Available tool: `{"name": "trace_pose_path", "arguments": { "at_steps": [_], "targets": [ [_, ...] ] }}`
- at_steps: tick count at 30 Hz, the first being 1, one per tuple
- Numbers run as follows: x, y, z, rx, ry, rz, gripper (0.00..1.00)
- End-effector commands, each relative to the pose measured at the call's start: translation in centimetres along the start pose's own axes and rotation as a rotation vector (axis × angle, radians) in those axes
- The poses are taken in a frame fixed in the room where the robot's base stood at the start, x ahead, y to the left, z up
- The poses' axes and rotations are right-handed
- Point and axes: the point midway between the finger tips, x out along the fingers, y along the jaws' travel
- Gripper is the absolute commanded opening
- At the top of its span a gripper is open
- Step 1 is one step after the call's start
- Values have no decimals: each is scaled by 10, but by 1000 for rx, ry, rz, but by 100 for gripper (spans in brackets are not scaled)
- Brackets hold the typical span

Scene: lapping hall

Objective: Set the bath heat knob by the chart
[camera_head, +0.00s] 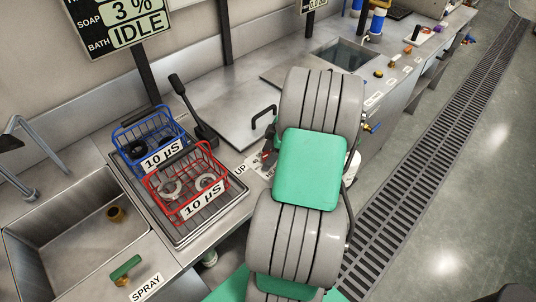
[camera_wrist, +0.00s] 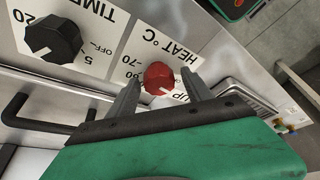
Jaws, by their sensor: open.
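The red heat knob (camera_wrist: 158,75) sits on a white dial plate marked HEAT °C (camera_wrist: 172,45) in the wrist view. A 70 mark shows beside it; a small white mark shows at its lower edge, but its exact setting is unclear. My gripper (camera_wrist: 161,79) is open, with one finger on each side of the knob. I cannot tell whether the fingers touch it. In the head view my arm hides most of the gripper. A board (camera_head: 118,22) at the upper left reads SOAP 3 % and BATH IDLE. I cannot identify a heat chart.
A black TIME knob (camera_wrist: 54,40) and a dark bar handle (camera_wrist: 25,125) are near the gripper. A blue basket (camera_head: 147,137) and a red basket (camera_head: 187,180), both labelled 10 µS, stand left of my arm. A sink (camera_head: 75,235) lies farther left; open floor (camera_head: 450,190) is right.

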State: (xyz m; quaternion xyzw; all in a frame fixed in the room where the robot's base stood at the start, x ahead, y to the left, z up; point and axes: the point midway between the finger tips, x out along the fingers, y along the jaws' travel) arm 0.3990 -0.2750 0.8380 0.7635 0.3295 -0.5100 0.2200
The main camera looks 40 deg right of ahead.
Motion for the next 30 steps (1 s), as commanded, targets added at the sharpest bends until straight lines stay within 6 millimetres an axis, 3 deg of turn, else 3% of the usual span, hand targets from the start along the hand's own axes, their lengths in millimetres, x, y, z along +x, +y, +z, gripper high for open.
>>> {"name": "trace_pose_path", "arguments": {
  "at_steps": [4,25,30],
  "targets": [
    [0,0,0,0,0,0,57],
    [-1,0,0,1,0,0,0],
    [-1,0,0,3,0,1,0]
  ]
}}
